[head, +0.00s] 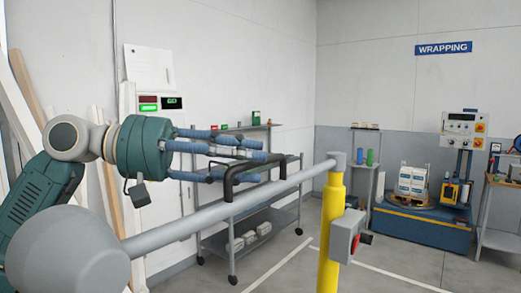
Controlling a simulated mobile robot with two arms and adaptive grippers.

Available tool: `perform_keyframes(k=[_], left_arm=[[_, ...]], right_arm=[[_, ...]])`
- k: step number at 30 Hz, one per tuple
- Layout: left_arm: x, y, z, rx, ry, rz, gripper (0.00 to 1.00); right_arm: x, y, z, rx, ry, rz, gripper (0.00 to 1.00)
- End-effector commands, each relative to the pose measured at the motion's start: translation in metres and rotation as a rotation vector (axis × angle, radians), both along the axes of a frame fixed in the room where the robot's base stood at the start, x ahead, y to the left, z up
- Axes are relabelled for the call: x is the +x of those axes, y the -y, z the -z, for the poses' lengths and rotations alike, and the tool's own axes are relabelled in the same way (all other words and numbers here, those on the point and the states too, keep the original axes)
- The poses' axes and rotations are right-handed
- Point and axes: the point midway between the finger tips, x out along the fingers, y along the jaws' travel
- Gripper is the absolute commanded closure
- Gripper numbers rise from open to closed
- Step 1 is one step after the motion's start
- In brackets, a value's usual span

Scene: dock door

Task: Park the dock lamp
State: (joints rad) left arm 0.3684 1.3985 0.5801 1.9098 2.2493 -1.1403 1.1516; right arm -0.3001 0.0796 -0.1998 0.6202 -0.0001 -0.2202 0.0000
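The dock lamp is a long grey arm (205,217) with a large grey rounded head (68,252) at the lower left. Its far end meets the top of a yellow post (331,230). A black handle (232,183) arches up from the middle of the arm. My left gripper (258,162) comes in from the left, its blue fingers spread and nearly straight, pointing right at the handle. The handle overlaps the fingers in the picture; I cannot tell whether they touch it. The lamp arm hides nothing of the fingertips. My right gripper is out of view.
A grey switch box (345,236) with a red part sits on the post. A wheeled shelf cart (262,220) stands behind the lamp arm by the wall. Boards (27,125) lean at the left. A blue wrapping machine (424,229) stands at the back right. Floor right of the post is clear.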

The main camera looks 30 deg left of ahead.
Motion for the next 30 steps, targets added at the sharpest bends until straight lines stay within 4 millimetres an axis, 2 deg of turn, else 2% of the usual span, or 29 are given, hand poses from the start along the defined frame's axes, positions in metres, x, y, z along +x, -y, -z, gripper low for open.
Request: perform_keyframes(k=[1,6,16,21,22,30], left_arm=[[0.005,0.006,-0.001,0.003,-0.004,0.0,0.63],[0.015,0.017,0.002,0.002,-0.001,0.0,0.63],[0.017,0.019,0.004,0.001,0.001,-0.001,0.63],[0.017,0.019,0.004,0.0,0.0,-0.001,0.97],[0.017,0.019,0.004,0.0,0.0,-0.001,1.0],[0.017,0.019,0.003,0.0,-0.001,-0.002,1.0]], right_arm=[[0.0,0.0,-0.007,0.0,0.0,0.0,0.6],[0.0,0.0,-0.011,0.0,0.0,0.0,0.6],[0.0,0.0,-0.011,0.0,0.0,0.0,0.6],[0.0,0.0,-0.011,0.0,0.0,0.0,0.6],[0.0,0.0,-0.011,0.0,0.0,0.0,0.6],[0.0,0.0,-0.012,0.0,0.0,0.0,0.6]])
